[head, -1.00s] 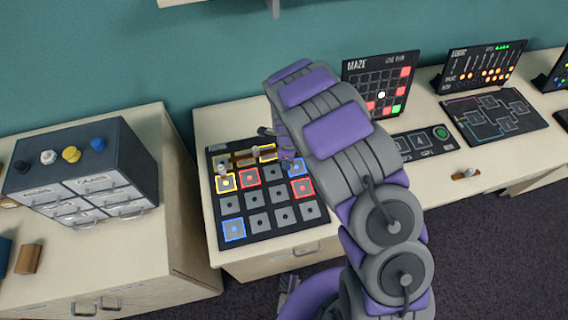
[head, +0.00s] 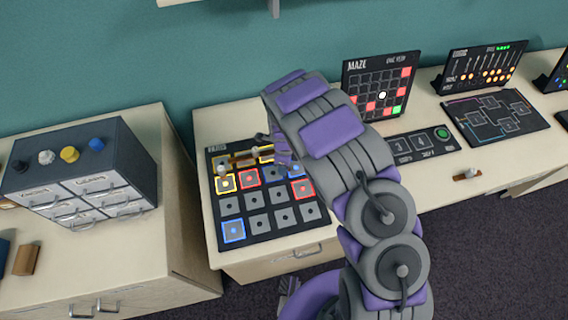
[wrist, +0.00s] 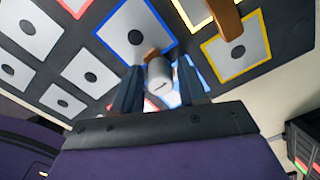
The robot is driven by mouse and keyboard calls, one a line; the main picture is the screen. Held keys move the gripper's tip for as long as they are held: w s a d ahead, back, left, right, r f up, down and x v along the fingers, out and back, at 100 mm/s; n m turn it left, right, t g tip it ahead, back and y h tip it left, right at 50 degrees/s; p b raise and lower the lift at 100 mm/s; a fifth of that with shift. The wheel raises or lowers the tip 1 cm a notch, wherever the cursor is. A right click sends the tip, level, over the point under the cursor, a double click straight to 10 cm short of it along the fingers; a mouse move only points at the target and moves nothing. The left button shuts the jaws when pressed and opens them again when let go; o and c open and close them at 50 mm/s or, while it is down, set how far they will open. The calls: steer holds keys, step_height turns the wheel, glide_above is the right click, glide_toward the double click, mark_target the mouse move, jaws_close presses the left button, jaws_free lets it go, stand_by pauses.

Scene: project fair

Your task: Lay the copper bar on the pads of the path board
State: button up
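The path board (head: 260,222) is a dark panel with rows of grey square pads, some outlined yellow, red or blue, on the middle table. My gripper (head: 276,147) is over its back edge, near the back right pads. In the wrist view, a pale round knob (wrist: 159,76) sits between my fingers (wrist: 160,88), which look closed on it. A bit of the copper bar (wrist: 151,55) shows just beyond the knob; the rest is hidden. Another copper bar (head: 240,159) with pale knobs lies across the back left pads, and a copper end (wrist: 228,20) shows over a yellow-outlined pad.
A drawer cabinet (head: 130,155) with coloured knobs stands on the left table. The maze panel (head: 380,80) stands upright behind my arm, with a button panel (head: 420,143) in front. A small knobbed bar (head: 466,175) lies at the right front table edge.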

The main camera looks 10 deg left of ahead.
steer(key=shift+o, duration=1)
steer(key=shift+r, duration=0.1)
step_height(320, 180, up, 12)
steer(key=p, duration=0.1)
steer(key=shift+p, duration=0.3)
steer(key=s+d+r+n, duration=0.3)
steer(key=s+d+r, duration=0.2)
steer(key=d+r, duration=0.3)
steer(key=s+d+r+n, duration=0.4)
steer(key=s+d+r, duration=0.1)
steer(key=d+r, duration=0.35)
steer(key=s+d+r+n, duration=0.2)
steer(key=s+n, duration=0.1)
steer(key=s, duration=0.5)
steer(key=s+d+r+n+g, duration=0.1)
steer(key=s+d+r+n, duration=0.1)
steer(key=s, duration=0.5)
steer(key=s+d+r+n, duration=0.2)
steer(key=s+d+n, duration=0.2)
steer(key=s+n, duration=0.2)
steer(key=s, duration=0.2)
steer(key=shift+s+r+g, duration=0.15)
steer(key=shift+s+g, duration=0.15)
steer(key=shift+g, duration=0.1)
